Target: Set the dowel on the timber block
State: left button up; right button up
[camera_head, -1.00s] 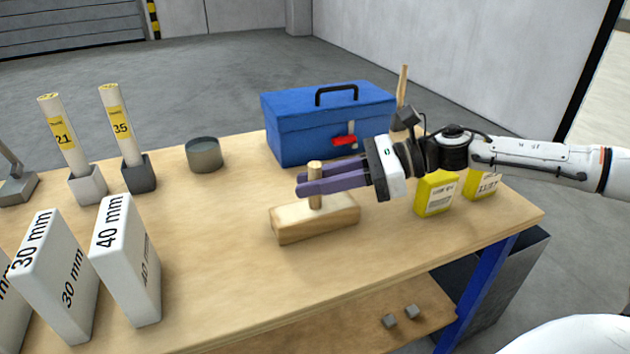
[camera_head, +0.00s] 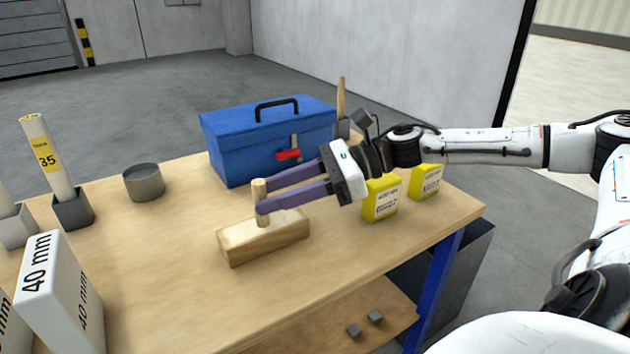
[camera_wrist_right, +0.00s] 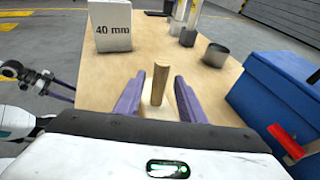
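The dowel (camera_head: 259,188) is a short wooden peg standing upright on the pale timber block (camera_head: 264,240), near its middle. The block lies flat on the workbench. My right gripper (camera_head: 266,198) is open, its two purple fingers reaching in from the right on either side of the dowel. In the right wrist view the dowel (camera_wrist_right: 159,84) stands between the spread fingers, with a gap visible on each side.
A blue toolbox (camera_head: 262,140) stands close behind the right gripper. Yellow boxes (camera_head: 381,198) sit beneath and right of its wrist. A grey cup (camera_head: 144,183), a white 40 mm block (camera_head: 62,295) and a labelled rod in a dark holder (camera_head: 72,209) stand left.

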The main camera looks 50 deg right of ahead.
jog(key=b+v, duration=0.1)
jog(key=v, duration=0.8)
jog(key=shift+s+d, duration=0.15)
jog(key=shift+r, duration=0.1)
